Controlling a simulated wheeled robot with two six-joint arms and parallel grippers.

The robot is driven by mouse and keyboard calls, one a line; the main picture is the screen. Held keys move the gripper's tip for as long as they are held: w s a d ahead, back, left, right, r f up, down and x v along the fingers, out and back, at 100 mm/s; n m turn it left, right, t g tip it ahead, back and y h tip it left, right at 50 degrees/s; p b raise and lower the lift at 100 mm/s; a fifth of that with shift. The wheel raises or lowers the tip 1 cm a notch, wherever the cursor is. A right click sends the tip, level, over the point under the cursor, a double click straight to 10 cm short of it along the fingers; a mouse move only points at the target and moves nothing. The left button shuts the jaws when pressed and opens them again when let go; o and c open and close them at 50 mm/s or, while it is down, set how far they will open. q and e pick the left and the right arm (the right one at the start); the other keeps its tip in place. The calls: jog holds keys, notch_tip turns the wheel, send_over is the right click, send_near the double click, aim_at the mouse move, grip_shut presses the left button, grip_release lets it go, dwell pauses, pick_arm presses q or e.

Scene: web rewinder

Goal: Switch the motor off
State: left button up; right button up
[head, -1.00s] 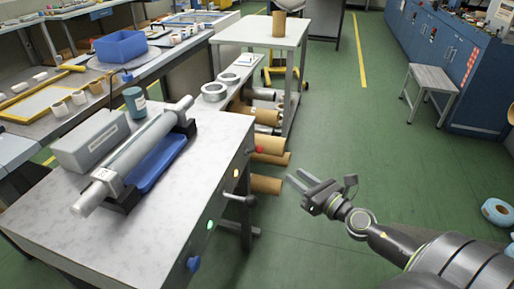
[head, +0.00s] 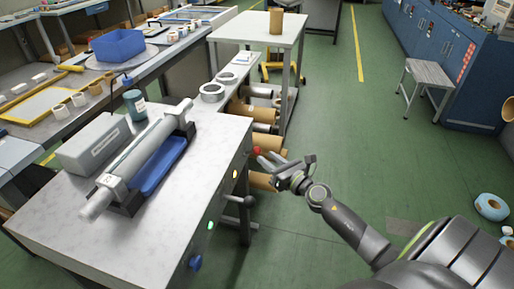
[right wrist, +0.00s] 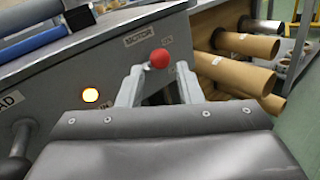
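The motor switch shows as a red ball knob (right wrist: 159,58) on the grey side panel (right wrist: 60,110), under a "MOTOR" label (right wrist: 138,36). In the head view the red knob (head: 256,150) is at the far end of the panel. My right gripper (right wrist: 158,75) is open. In the wrist view its two fingers stand either side of and just below the knob; I cannot tell whether they touch it. In the head view my right gripper (head: 267,158) is close to the knob's right. The left gripper is not in view.
A lit amber lamp (right wrist: 90,95) is left of the switch. A black handle (head: 245,200), green lamp (head: 210,225) and blue knob (head: 195,262) are nearer on the panel. Brown cardboard tubes (right wrist: 245,72) stick out beyond it. Green floor (head: 340,150) is open to the right.

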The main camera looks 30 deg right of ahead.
aim_at(257, 150)
jog(key=w, duration=0.6)
jog(key=shift+w+a, duration=0.15)
jog(key=shift+a, duration=0.2)
jog(key=c, duration=0.7)
